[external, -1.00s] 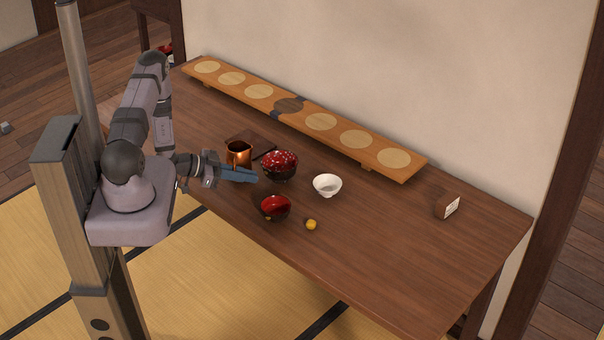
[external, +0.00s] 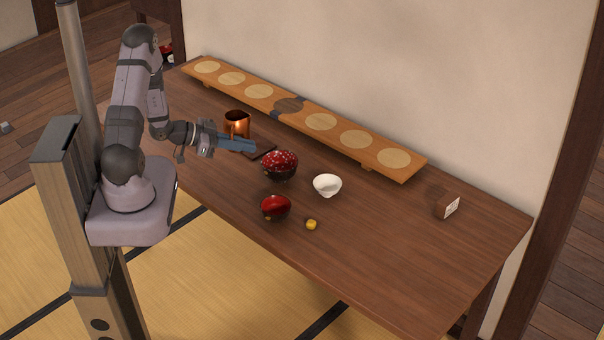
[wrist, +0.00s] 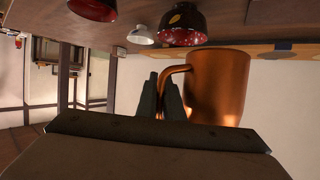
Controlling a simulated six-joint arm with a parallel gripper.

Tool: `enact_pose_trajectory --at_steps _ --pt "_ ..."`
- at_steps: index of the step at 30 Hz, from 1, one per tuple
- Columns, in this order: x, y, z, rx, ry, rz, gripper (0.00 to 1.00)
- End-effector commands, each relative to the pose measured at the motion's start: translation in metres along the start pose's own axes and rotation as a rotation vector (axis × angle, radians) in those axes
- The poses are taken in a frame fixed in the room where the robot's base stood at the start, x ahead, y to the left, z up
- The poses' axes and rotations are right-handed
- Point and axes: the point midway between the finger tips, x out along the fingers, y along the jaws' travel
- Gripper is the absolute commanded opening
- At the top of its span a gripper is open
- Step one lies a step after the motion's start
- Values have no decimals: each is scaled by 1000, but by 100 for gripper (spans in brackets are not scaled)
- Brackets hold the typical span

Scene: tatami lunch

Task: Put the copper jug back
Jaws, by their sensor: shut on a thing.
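The copper jug (external: 237,122) is held up off the table, roughly upright, behind my gripper in the external view. My gripper (external: 247,145) is shut on its handle. In the wrist view the jug (wrist: 218,88) fills the area right of the fingers, and its handle (wrist: 172,72) meets the fingertips (wrist: 161,94). A long wooden board (external: 342,132) with several pale round spots and one dark round spot (external: 289,105) runs along the wall. A dark flat square (external: 262,152) lies on the table near the gripper, partly hidden by it.
A speckled red bowl (external: 280,164), a plain red bowl (external: 275,207), a white bowl (external: 327,186) and a small yellow thing (external: 311,225) stand right of the gripper. The table's front right is clear.

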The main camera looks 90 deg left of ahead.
Motion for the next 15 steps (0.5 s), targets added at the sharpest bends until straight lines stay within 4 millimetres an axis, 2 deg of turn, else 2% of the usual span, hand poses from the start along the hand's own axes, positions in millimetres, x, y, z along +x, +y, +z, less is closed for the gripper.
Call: enact_pose_trajectory --at_steps 10,15 --pt "-11 -2 -27 4 3 -1 0" --pt "7 -8 -30 0 1 -7 0"
